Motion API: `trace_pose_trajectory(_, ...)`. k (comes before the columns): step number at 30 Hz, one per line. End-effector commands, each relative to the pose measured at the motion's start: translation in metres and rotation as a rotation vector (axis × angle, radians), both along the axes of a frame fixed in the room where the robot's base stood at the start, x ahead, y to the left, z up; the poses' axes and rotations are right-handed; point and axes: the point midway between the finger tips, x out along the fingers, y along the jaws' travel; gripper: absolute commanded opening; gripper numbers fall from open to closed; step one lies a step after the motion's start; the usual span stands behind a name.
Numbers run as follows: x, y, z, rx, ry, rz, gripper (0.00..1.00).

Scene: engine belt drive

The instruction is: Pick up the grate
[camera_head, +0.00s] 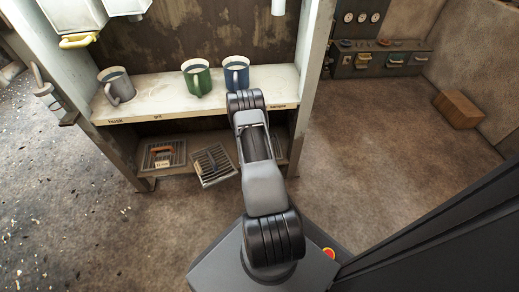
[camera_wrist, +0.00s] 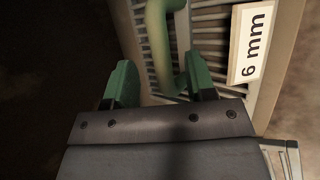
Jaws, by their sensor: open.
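In the wrist view, a grate (camera_wrist: 207,44) with pale slats carries a white label reading "6 mm" (camera_wrist: 252,44). Its pale green bar handle (camera_wrist: 160,45) stands up from the slats. My gripper (camera_wrist: 160,84) is open, with one green finger on each side of the handle's lower part. Contact cannot be told. In the head view, one grate (camera_head: 178,147) with an orange-brown handle and a small label lies on the lower shelf. Another grate (camera_head: 212,167) sits tilted at the shelf's front edge. My arm hides the gripper and the shelf's right part there.
The lower shelf (camera_head: 220,140) lies under an upper shelf (camera_head: 150,103) with a grey mug (camera_head: 119,88), a green mug (camera_head: 197,80) and a blue mug (camera_head: 236,75). Cabinet side walls bound both shelves. A brown box (camera_head: 458,110) stands at right; the floor (camera_head: 385,140) between is clear.

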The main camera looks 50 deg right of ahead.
Motion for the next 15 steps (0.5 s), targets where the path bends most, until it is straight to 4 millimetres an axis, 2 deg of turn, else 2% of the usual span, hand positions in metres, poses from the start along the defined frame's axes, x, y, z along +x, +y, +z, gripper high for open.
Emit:
trace_pose_trajectory(1, 0.0, -0.004, -0.012, 0.0, 0.0, -0.002, 0.51)
trace_pose_trajectory(6, 0.003, -0.015, -0.025, 0.0, 0.0, -0.002, 0.51)
trace_pose_trajectory(15, 0.004, -0.019, -0.027, 0.0, 0.001, -0.001, 0.51)
